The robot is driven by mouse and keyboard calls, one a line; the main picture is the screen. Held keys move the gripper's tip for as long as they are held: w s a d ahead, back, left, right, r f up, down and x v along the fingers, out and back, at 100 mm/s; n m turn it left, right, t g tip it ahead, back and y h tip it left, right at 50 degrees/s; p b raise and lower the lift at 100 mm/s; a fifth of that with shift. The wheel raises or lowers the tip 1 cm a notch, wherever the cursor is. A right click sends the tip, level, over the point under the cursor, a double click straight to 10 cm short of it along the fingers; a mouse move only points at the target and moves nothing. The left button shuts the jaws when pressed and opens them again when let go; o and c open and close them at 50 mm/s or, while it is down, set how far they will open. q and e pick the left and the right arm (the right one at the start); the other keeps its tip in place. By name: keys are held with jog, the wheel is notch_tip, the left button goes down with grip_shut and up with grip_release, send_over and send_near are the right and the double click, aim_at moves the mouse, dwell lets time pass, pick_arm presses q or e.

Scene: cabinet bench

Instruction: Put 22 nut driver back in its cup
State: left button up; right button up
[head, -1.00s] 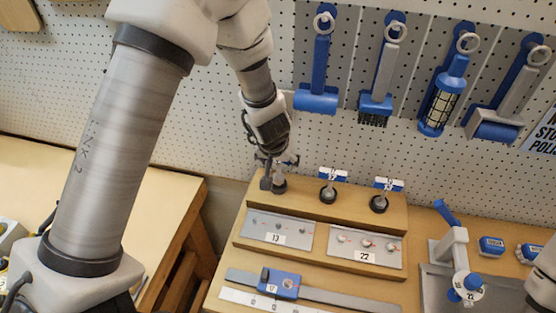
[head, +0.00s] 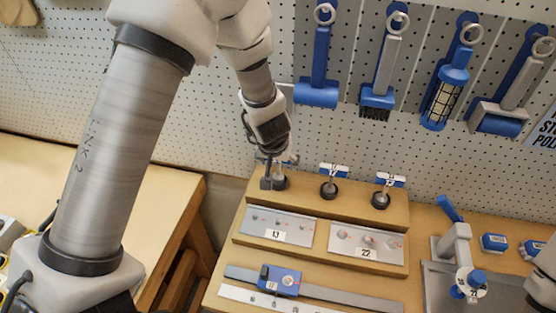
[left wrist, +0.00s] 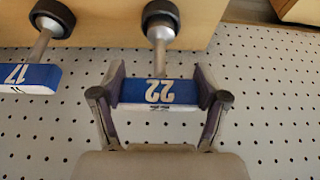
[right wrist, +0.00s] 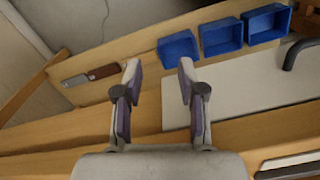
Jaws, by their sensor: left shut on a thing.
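The 22 nut driver (left wrist: 158,92) has a blue T-handle marked 22 and a silver shaft. My left gripper (left wrist: 160,88) is shut on this handle, one finger at each end; in the head view it (head: 274,176) is at the left end of the wooden rack. The shaft meets a black-rimmed cup (left wrist: 161,12) in the left wrist view; the same cup (head: 280,184) shows in the head view. How deep the tip sits is hidden. My right gripper (right wrist: 159,68) is open and empty in the right wrist view.
The 17 driver (head: 331,178) and another driver (head: 385,190) stand in neighbouring cups on the rack (head: 355,202). A pegboard (head: 230,130) with hanging blue tools rises behind. Blue bins (right wrist: 220,36) show in the right wrist view.

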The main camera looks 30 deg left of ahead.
pick_arm(q)
jog(key=shift+f+b, duration=0.45)
jog(key=shift+f, duration=0.15)
jog(key=o, duration=1.4)
